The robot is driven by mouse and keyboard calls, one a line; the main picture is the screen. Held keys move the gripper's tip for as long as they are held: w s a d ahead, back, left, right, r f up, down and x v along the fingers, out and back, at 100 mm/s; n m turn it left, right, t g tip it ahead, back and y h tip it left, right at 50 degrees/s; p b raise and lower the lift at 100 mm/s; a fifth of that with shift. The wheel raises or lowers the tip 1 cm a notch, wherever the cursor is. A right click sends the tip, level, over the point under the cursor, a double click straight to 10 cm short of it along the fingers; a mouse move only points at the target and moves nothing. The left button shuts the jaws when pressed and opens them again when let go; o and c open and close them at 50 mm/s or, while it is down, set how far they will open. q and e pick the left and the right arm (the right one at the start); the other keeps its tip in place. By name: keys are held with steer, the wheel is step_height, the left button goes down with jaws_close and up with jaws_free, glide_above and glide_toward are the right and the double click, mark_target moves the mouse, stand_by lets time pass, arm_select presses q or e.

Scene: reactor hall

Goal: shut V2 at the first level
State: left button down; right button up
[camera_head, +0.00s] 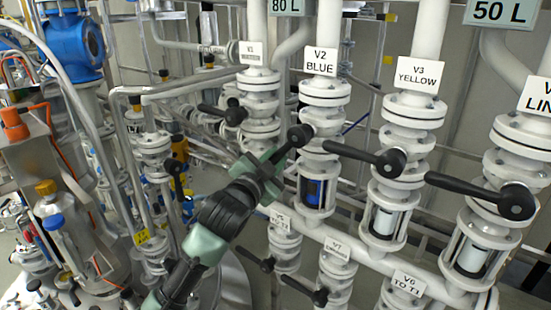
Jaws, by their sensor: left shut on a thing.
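The V2 valve (323,119) is a white flanged valve in the middle of the head view, under a sign (320,61) reading V2 BLUE. Its black lever (298,136) has its hub on the valve's left front and points left and down. My left gripper (270,163) comes up from the bottom left and is shut on the outer part of this lever. The fingers hide the lever's end. A sight glass (314,193) with blue in it sits below V2. My right gripper is not in view.
V1 (259,88) stands close on the left, its black lever (219,111) pointing left. V3 (407,122) is on the right, its lever (350,152) reaching left towards V2. Lower black levers (300,288) and a horizontal white pipe (375,256) lie below. Pipework crowds the left.

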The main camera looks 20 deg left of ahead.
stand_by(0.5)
arm_select(q)
steer(key=a+r+m, duration=0.1)
steer(key=a+r+m+p, duration=0.1)
steer(key=m, duration=0.1)
steer(key=shift+w+r+t, duration=0.15)
steer(key=shift+w+t, duration=0.15)
steer(key=c, duration=1.3)
jaws_free()
steer(key=shift+d, duration=0.1)
